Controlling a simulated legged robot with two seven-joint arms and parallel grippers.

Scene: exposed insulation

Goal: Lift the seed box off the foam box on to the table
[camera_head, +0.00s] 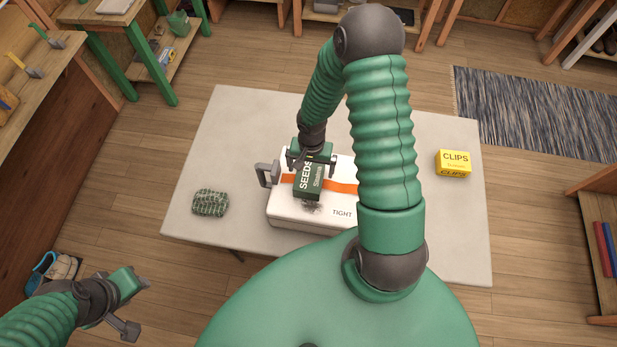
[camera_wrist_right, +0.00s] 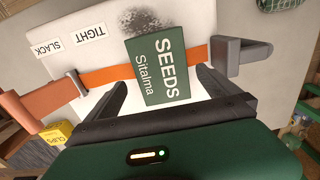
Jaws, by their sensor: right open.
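The seed box (camera_head: 308,183) is dark green with white SEEDS lettering, and it rests on the white foam box (camera_head: 285,208). An orange strap (camera_head: 343,188) runs across the foam box and passes under the seed box. My right gripper (camera_head: 312,160) is over the foam box at the seed box's far end. In the right wrist view the seed box (camera_wrist_right: 162,70) lies between the open fingers (camera_wrist_right: 160,85), which stand on either side of it. My left gripper (camera_head: 137,305) is off the table at the lower left, fingers apart and empty.
The grey table (camera_head: 225,130) has bare room around the foam box. A green patterned bundle (camera_head: 210,203) lies left of it, and a yellow CLIPS box (camera_head: 453,163) stands at the right. A grey strap lever (camera_head: 266,174) sticks out at the foam box's left.

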